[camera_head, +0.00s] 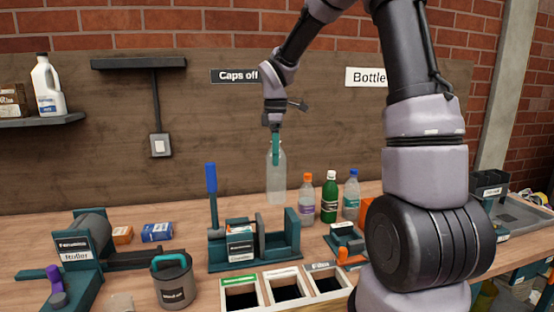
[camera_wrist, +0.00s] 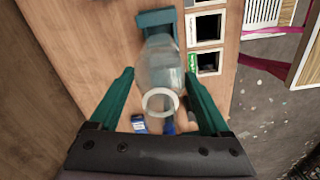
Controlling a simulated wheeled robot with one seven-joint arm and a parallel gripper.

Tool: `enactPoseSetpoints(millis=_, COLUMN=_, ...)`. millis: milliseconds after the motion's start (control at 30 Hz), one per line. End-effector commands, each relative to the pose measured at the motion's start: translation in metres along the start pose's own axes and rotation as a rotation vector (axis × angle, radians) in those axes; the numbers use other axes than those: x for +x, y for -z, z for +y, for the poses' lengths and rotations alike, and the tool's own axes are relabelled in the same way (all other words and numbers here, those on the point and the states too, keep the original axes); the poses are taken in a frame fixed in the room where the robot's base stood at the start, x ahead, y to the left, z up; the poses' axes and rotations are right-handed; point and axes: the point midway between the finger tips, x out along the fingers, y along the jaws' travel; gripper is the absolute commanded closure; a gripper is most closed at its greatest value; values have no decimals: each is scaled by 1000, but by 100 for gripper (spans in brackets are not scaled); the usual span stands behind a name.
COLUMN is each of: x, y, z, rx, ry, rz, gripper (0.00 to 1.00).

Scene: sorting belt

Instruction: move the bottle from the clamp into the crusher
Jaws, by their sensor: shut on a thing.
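A clear bottle (camera_head: 276,178) hangs upright from my gripper (camera_head: 275,158), in the air above the bench. In the wrist view the bottle (camera_wrist: 160,66) sits between the two teal fingers, and its open, uncapped neck faces the camera. The teal crusher (camera_head: 284,257), with a blue upright lever (camera_head: 211,190), stands on the bench below and slightly left of the bottle. A small teal fixture (camera_head: 345,240), perhaps the clamp, is right of the crusher and partly hidden by my arm.
Several capped bottles, one of them green (camera_head: 330,198), stand right of the held bottle. A bin frame (camera_head: 262,308) with open compartments lies in front of the crusher. A grey mug (camera_head: 172,282) and a teal roller device (camera_head: 72,256) are at the left.

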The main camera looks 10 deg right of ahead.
Motion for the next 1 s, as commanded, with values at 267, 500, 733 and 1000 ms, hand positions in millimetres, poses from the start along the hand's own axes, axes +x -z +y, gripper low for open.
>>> enactPoseSetpoints(millis=267, x=21, y=0, z=0, rx=1, ry=2, rz=0, gripper=98)
enactPoseSetpoints(millis=500, x=50, y=0, z=0, rx=0, ry=2, rz=-1, gripper=98)
enactPoseSetpoints(millis=733, x=78, y=0, z=0, rx=1, ry=2, rz=-1, gripper=98)
enactPoseSetpoints(millis=1000, x=110, y=0, z=-1, rx=-1, ry=2, rz=-1, gripper=98)
